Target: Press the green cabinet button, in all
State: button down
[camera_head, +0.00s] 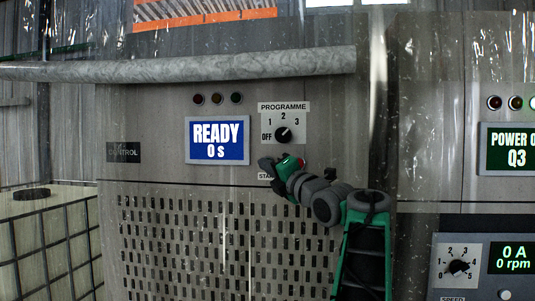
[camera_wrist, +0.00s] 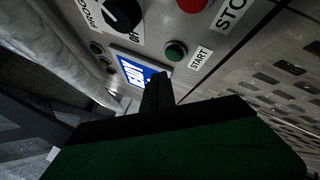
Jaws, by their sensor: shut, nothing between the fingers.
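The green button (camera_wrist: 175,52) is a round cap in a dark ring on the grey cabinet front, beside a START label (camera_wrist: 199,58) in the wrist view. In the head view my gripper hides the button, and only part of its label (camera_head: 265,176) shows. The blue display (camera_head: 217,140) reads READY 0 s.
A red button (camera_wrist: 191,4) with a STOP label, partly cut off, sits close to the green one. The PROGRAMME knob (camera_head: 284,135) is just above my gripper. A grey pipe (camera_head: 180,67) crosses above. A perforated panel (camera_head: 180,240) lies below.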

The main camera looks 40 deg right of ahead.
jog(key=shift+w+d+f, duration=0.1)
jog(key=shift+w+d, duration=0.4)
jog(key=shift+d, duration=0.1)
jog(key=shift+d, duration=0.1)
dwell(1.6)
jog(key=shift+w+d, duration=0.2)
jog(key=shift+d, duration=0.05)
jog(key=shift+w+d, duration=0.3)
jog(key=shift+d, duration=0.05)
dwell(0.8)
jog(key=shift+s+a+b, duration=0.55)
jog(key=shift+a+b, duration=0.15)
jog(key=shift+b, duration=0.2)
jog(key=shift+f, duration=0.1)
